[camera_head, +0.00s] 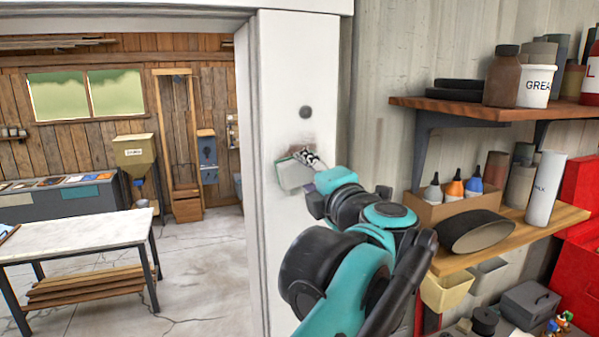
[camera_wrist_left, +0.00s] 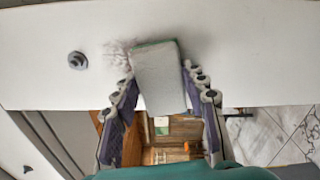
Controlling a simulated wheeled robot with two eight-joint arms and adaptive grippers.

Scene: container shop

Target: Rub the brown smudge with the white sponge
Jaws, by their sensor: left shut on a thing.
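The white sponge (camera_head: 293,175), a pale block with a greenish edge, is in my left gripper (camera_head: 312,163) in front of the white post. In the left wrist view, the sponge (camera_wrist_left: 158,78) sits between the two fingers of the left gripper (camera_wrist_left: 160,85), its far end pointing at the white surface. The brown smudge (camera_head: 298,141) is a faint brownish patch on the post, just above the sponge. In the left wrist view, the smudge (camera_wrist_left: 117,52) shows beside the sponge's far end, partly hidden by it. I cannot tell whether sponge and post touch. My right gripper is out of view.
A dark round knob (camera_head: 306,112) is on the white post (camera_head: 277,85) above the smudge. To the right, a wooden shelf (camera_head: 490,107) holds jars, and a lower shelf (camera_head: 575,212) holds bottles and tubes. A white-topped table (camera_head: 75,236) stands at the left.

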